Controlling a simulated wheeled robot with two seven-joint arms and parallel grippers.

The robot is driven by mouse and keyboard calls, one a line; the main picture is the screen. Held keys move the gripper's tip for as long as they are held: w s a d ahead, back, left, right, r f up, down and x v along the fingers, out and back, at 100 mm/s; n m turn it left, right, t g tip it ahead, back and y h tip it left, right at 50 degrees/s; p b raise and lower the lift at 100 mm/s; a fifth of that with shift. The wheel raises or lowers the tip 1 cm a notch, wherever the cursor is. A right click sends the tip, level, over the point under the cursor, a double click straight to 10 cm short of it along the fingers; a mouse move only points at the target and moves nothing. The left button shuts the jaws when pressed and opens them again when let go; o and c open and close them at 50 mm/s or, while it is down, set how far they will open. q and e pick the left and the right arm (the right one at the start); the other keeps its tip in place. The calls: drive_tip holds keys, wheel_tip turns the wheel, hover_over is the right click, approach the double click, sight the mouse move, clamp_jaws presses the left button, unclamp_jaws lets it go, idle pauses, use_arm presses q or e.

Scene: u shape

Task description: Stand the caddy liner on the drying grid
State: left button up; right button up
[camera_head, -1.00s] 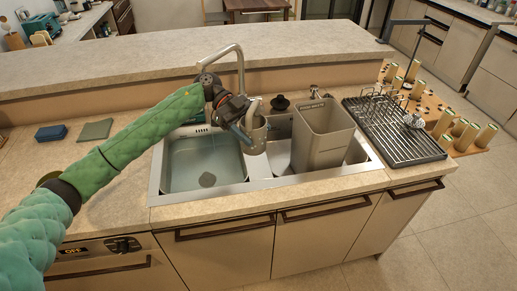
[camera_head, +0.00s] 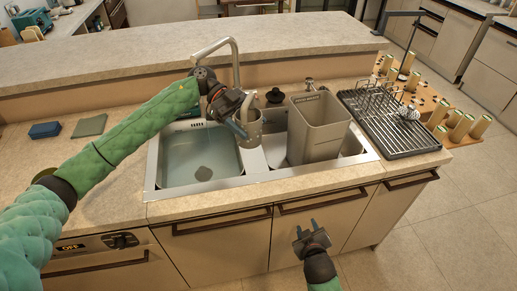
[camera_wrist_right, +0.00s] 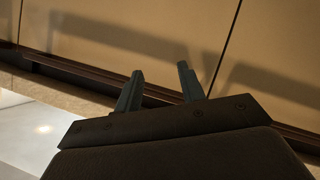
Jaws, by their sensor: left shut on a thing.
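A tall grey-beige open bin (camera_head: 319,129), which looks like the caddy liner, stands in the right sink basin. The dark drying grid (camera_head: 407,137) lies on the counter right of the sink. My left gripper (camera_head: 242,128) is shut on a grey metal cup (camera_head: 253,126), holding it above the sink divider, left of the bin and apart from it. The gripper partly hides the cup. My right gripper (camera_head: 310,230) is open and empty, low in front of the cabinet doors. Its two spread fingers also show in the right wrist view (camera_wrist_right: 159,85).
A wire rack (camera_head: 378,101) and a metal ball-like item (camera_head: 409,112) stand on the grid's far part; its near part is bare. The faucet (camera_head: 235,62) rises behind the left gripper. Water fills the left basin (camera_head: 198,160). Several pale cylinders (camera_head: 462,127) stand beyond the grid.

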drive_tip(key=a+r, duration=0.1)
drive_tip(key=r, duration=0.3)
drive_tip(key=w+a+r+t, duration=0.1)
drive_tip(key=r, duration=0.3)
drive_tip(key=w+r+t, duration=0.1)
drive_tip(key=r, duration=0.3)
drive_tip(key=shift+w+a+r+y, duration=0.1)
drive_tip(key=shift+a+r+y, duration=0.3)
drive_tip(key=m+t+y, duration=0.2)
drive_tip(key=m+y, duration=0.1)
drive_tip(key=y, duration=0.2)
approach(244, 121)
drive_tip(key=x, duration=1.1)
clamp_jaws()
use_arm(q)
drive_tip(key=o, duration=1.1)
